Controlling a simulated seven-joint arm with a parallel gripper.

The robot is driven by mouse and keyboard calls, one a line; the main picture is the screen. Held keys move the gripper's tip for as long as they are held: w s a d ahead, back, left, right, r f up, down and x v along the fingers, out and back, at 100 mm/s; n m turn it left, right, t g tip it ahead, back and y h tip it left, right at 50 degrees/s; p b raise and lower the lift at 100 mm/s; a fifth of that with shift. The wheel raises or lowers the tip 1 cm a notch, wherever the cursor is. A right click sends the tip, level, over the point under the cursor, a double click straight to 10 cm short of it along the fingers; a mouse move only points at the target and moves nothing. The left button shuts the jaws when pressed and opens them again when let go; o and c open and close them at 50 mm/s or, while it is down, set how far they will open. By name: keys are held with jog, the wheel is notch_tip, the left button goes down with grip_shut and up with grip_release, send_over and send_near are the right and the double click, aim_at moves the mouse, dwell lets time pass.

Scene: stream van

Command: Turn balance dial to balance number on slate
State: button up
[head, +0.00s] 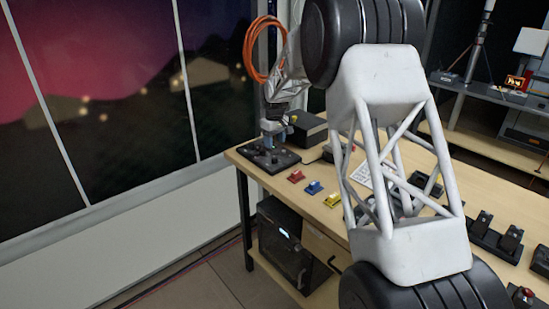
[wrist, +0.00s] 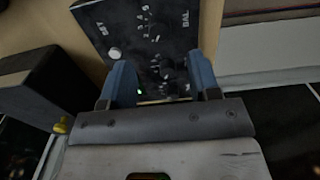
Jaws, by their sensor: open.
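The black control panel (head: 262,160) lies at the left end of the wooden bench. In the wrist view the panel (wrist: 125,22) carries white lettering reading BAL and a small scale of digits. A dark knob (wrist: 166,68) shows between my fingers and is probably the balance dial; its pointer is too dark to read. My gripper (wrist: 162,75) is open, with one blue finger on either side of the knob area. I cannot tell whether the fingers touch it. In the head view my gripper (head: 273,141) is low over the panel. I cannot make out a slate with a number.
A dark box (head: 306,128) stands right of the panel. Red (head: 297,175), blue (head: 314,187) and yellow (head: 332,200) small items lie along the bench. My arm hides part of the bench. A coiled orange cable (head: 262,48) hangs behind. A window is at left.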

aim_at(275, 157)
jog(key=shift+f, duration=3.85)
jog(key=c, duration=0.9)
jog(key=shift+m, duration=2.9)
